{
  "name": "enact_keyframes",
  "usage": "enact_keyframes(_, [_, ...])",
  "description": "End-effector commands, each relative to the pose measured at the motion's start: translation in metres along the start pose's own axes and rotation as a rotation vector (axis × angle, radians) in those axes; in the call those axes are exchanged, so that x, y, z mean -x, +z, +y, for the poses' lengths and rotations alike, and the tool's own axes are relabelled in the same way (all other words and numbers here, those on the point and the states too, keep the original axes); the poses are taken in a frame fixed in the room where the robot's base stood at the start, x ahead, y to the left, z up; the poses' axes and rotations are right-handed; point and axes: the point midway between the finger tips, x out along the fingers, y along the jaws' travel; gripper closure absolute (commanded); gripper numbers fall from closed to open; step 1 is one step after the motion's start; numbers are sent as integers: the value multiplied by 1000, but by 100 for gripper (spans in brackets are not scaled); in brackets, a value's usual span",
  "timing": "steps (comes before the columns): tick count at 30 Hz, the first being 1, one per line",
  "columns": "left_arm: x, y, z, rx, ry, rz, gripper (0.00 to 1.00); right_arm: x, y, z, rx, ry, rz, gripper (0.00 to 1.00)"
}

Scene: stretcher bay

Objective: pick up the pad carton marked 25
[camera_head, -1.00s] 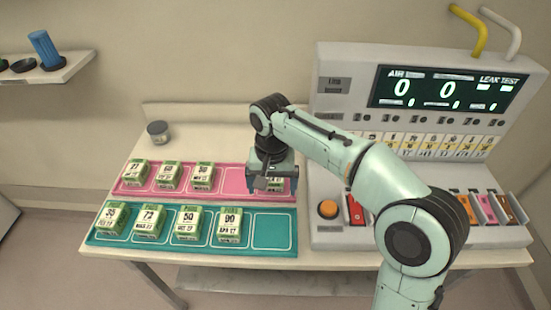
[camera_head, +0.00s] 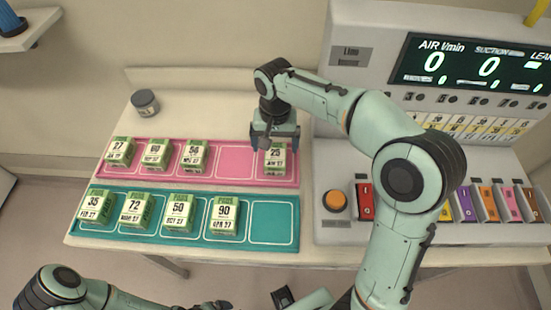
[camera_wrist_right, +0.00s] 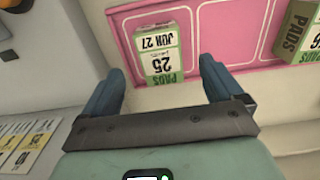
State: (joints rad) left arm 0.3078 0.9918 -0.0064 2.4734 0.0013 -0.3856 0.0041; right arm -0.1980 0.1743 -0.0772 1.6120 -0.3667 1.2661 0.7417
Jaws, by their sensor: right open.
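The pad carton marked 25 (camera_head: 275,161) is green and white and stands in the right-end space of the pink tray (camera_head: 235,162). It also shows upside down in the right wrist view (camera_wrist_right: 160,52), beyond and between the fingertips. My right gripper (camera_head: 274,142) is open and empty, just behind and above this carton. In the wrist view its two blue fingers (camera_wrist_right: 163,82) are apart and not around the carton. Part of my left arm shows at the bottom left of the head view; its jaws cannot be made out.
Cartons marked 27, 60 and another (camera_head: 193,156) stand left in the pink tray, with an empty space beside 25. The teal tray (camera_head: 272,222) in front holds several cartons. A leak-test machine (camera_head: 345,150) stands close on the right. A grey jar (camera_head: 145,102) stands back left.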

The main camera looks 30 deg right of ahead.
Motion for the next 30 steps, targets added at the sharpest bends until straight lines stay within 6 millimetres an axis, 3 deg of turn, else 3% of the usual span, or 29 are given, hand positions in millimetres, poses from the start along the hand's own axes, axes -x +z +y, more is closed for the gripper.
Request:
enact_keyframes(8, [-3,1,-1,0,0,-1,6,-24,-2,1,-1,2,-2,6])
enact_keyframes(16, [-5,2,-2,0,0,-3,6,-62,-7,1,-1,2,-2,6])
enact_keyframes(26, [-5,2,-2,0,-1,-3,6,-68,-7,1,-1,0,0,6])
enact_keyframes(30, [-5,2,-2,0,-1,-3,6,-68,-7,1,-1,0,0,52])
